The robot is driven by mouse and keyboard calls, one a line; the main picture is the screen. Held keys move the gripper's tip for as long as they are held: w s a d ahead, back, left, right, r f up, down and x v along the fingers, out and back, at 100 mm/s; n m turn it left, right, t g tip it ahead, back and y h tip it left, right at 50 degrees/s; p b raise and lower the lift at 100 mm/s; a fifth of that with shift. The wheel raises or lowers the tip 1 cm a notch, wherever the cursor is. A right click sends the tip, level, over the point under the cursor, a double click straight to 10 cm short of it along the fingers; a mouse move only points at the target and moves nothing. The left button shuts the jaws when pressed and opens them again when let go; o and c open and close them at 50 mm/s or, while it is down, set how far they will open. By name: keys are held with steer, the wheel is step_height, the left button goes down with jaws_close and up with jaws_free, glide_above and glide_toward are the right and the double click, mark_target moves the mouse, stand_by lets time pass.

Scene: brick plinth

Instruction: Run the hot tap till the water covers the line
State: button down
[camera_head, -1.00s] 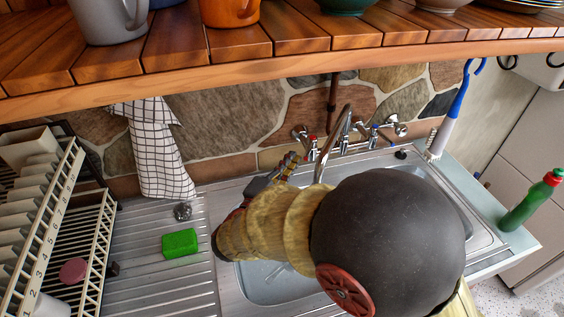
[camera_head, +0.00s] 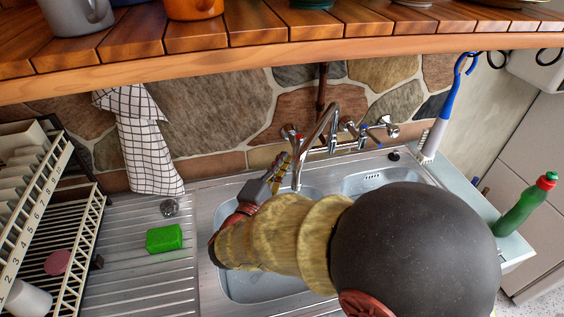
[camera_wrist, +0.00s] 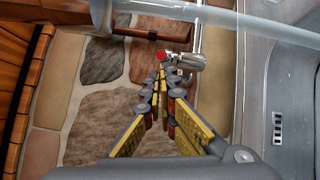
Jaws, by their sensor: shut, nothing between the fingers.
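The hot tap, a chrome handle with a red mark (camera_head: 288,134), is at the left end of the wall fitting; it also shows in the wrist view (camera_wrist: 186,61). My gripper (camera_head: 285,160) is shut and empty. In the wrist view its fingertips (camera_wrist: 161,70) are right beside the red cap; I cannot tell whether they touch. The arched chrome spout (camera_head: 328,118) reaches over the left basin (camera_head: 240,288). A pale, see-through band like running water crosses the top of the wrist view. My arm hides part of the basin. Its water level and line cannot be made out.
The blue-marked cold tap (camera_head: 378,133) is right of the spout. A wooden shelf (camera_head: 240,60) with cups overhangs the sink. A dish rack (camera_head: 60,215), green sponge (camera_head: 164,238) and checked towel (camera_head: 143,140) are at left. A green bottle (camera_head: 525,205) stands at right.

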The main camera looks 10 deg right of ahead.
steer(key=shift+s+d+b, duration=0.3)
steer(key=shift+d+b, duration=0.1)
steer(key=shift+d, duration=0.25)
steer(key=shift+s+d+b, duration=0.25)
steer(key=shift+d+b, duration=0.2)
steer(key=shift+d, duration=0.2)
steer(key=shift+s+d+b, duration=0.3)
steer(key=shift+d+b, duration=0.1)
steer(key=shift+d, duration=0.25)
